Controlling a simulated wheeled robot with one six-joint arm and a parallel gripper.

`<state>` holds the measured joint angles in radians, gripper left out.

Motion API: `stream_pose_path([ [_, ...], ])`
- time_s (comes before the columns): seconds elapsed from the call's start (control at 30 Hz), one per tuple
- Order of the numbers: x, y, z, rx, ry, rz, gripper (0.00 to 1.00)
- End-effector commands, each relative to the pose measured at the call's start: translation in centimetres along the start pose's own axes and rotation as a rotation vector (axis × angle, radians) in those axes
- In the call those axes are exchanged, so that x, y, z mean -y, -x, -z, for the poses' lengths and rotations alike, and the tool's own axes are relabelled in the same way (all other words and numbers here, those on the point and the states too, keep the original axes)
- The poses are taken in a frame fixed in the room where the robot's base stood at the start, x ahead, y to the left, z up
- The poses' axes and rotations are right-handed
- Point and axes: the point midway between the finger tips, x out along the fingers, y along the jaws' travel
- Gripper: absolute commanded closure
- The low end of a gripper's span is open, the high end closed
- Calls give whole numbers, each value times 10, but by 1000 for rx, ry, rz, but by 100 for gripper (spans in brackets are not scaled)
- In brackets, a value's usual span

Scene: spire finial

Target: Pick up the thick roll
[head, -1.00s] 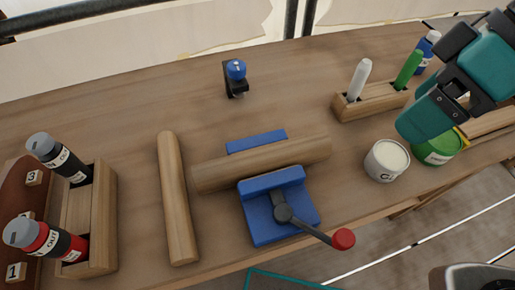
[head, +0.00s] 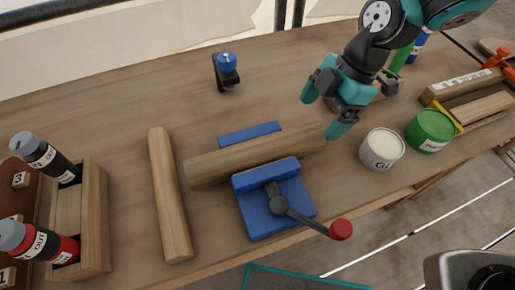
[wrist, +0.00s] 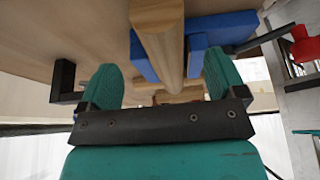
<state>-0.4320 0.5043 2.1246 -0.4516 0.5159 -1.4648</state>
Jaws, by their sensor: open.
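Two wooden rolls lie on the bench; I cannot tell for sure which is thicker. One roll (head: 255,155) lies between the jaws of a blue vise (head: 275,205), pointing toward my gripper. The other roll (head: 168,195) lies loose to its left. My gripper (head: 323,111) is open and empty, just beyond the right end of the vise roll. In the wrist view, my gripper (wrist: 163,88) has its teal fingers apart, with the vise roll (wrist: 163,40) in line with the gap between them. Whether the fingers reach around its end is unclear.
The vise's lever has a red knob (head: 341,229) at the front. A white can (head: 382,149) and a green can (head: 430,130) stand right of my gripper. A small blue-topped clamp (head: 227,70) stands behind. A wooden rack (head: 95,225) with bottles is at left.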

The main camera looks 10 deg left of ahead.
Motion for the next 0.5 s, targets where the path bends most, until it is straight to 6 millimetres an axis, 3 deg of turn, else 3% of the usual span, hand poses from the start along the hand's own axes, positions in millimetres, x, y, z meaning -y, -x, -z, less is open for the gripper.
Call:
stream_pose_path([
  [0.27,1,-24,0,-1,0,2,11],
  [0.5,2,-60,0,0,0,3,11],
])
